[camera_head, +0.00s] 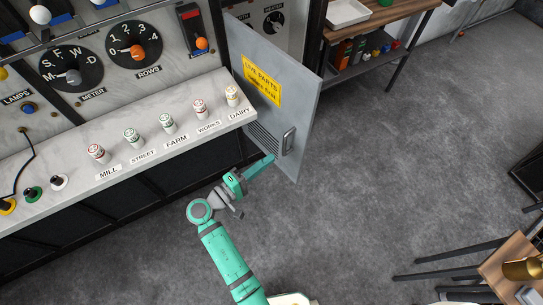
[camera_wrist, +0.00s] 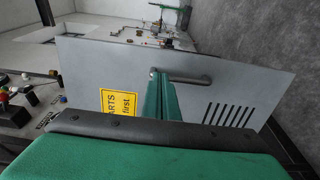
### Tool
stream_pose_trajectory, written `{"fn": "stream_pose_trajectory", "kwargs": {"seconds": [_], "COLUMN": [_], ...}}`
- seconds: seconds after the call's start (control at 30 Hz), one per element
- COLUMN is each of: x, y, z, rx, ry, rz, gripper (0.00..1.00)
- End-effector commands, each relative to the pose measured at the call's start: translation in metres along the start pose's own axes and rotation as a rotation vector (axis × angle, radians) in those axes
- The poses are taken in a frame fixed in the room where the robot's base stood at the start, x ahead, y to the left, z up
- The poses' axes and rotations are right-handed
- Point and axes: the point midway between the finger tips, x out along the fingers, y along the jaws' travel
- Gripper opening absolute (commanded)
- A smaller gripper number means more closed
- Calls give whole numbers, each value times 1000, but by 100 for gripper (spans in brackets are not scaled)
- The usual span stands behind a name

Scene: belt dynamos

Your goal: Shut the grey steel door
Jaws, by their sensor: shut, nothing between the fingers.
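The grey steel door (camera_head: 306,90) stands open, swung out from the right end of the panel cabinet. It carries a yellow sign (camera_head: 262,80), louvre slots low down and a bar handle (camera_head: 288,141). My gripper (camera_head: 268,161) is shut and empty, its fingertips near the lower part of the door by the handle. In the wrist view the door (camera_wrist: 240,80) fills the middle, with the handle (camera_wrist: 190,77) just past my fingertips (camera_wrist: 158,75). I cannot tell whether the fingers touch the door or handle.
A pale counter (camera_head: 60,185) with several labelled fuses runs along the cabinet, left of the door. A wooden shelf (camera_head: 392,22) with loose items stands behind the door. A table (camera_head: 500,270) is at bottom right. The grey floor (camera_head: 410,160) between is clear.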

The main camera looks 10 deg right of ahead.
Motion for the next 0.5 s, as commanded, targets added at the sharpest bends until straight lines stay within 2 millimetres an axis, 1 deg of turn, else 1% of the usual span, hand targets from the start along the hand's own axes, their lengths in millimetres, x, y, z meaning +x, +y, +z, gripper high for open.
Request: {"fn": "stream_pose_trajectory", "kwargs": {"seconds": [0.03,0.3,0.5], "x": [9,60,94], "y": [0,0,0], "z": [1,1,1], "rx": [0,0,0], "ry": [-2,-3,-2], "rz": [0,-1,-1], "gripper": [0,0,0]}}
